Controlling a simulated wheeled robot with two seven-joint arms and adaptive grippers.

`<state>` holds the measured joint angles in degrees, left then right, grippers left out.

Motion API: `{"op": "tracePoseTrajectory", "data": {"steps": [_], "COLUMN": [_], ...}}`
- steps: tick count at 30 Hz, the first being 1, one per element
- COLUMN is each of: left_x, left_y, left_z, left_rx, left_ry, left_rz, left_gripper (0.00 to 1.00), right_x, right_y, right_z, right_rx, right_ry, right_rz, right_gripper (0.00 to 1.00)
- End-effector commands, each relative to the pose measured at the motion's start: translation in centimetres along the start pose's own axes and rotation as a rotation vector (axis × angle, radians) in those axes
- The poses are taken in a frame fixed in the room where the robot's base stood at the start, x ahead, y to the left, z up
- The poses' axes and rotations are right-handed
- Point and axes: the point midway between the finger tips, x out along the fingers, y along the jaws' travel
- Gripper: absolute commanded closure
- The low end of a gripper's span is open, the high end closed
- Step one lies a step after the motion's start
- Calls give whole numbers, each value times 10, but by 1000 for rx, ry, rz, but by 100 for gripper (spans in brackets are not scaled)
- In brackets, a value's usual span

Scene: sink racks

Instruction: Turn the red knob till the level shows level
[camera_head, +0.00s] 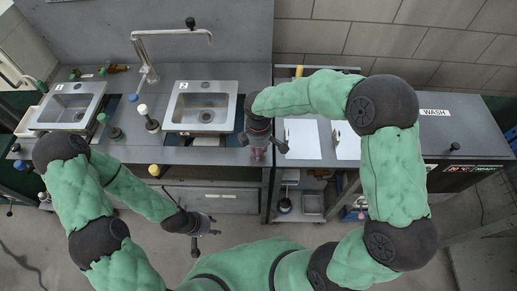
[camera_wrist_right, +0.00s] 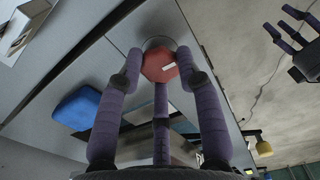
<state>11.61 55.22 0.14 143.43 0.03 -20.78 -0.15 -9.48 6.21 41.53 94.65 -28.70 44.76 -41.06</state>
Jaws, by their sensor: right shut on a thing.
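The red knob (camera_wrist_right: 160,66) is an eight-sided-looking red cap with a small white mark, on a round grey base at the counter's front edge. My right gripper (camera_wrist_right: 161,72) has its purple fingers around it and is shut on it. In the head view the right gripper (camera_head: 262,145) reaches down at the counter edge and mostly hides the knob. My left gripper (camera_head: 207,228) hangs empty in front of the counter, away from the knob. Its fingers are spread in the right wrist view (camera_wrist_right: 296,38). I cannot make out a level or its reading.
Two sinks, the left one (camera_head: 70,104) and the middle one (camera_head: 203,106), are set in the counter with a tall faucet (camera_head: 147,72). White sheets (camera_head: 302,139) lie right of my right gripper. A box marked WASH (camera_head: 452,136) stands farther right. Several small knobs line the left counter.

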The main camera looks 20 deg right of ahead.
Motion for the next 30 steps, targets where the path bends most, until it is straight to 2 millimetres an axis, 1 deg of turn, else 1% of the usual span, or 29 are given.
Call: {"op": "tracePoseTrajectory", "data": {"steps": [8, 30], "left_x": [1, 10], "left_y": [0, -3], "left_z": [0, 0], "left_rx": [0, 0], "left_ry": [0, 0], "left_rz": [0, 0], "left_gripper": [60, 60], "right_x": [0, 0], "right_y": [0, 0], "right_z": [0, 0], "right_rx": [148, 831], "right_ry": [-1, 0], "right_rz": [-1, -1], "right_gripper": [97, 97]}}
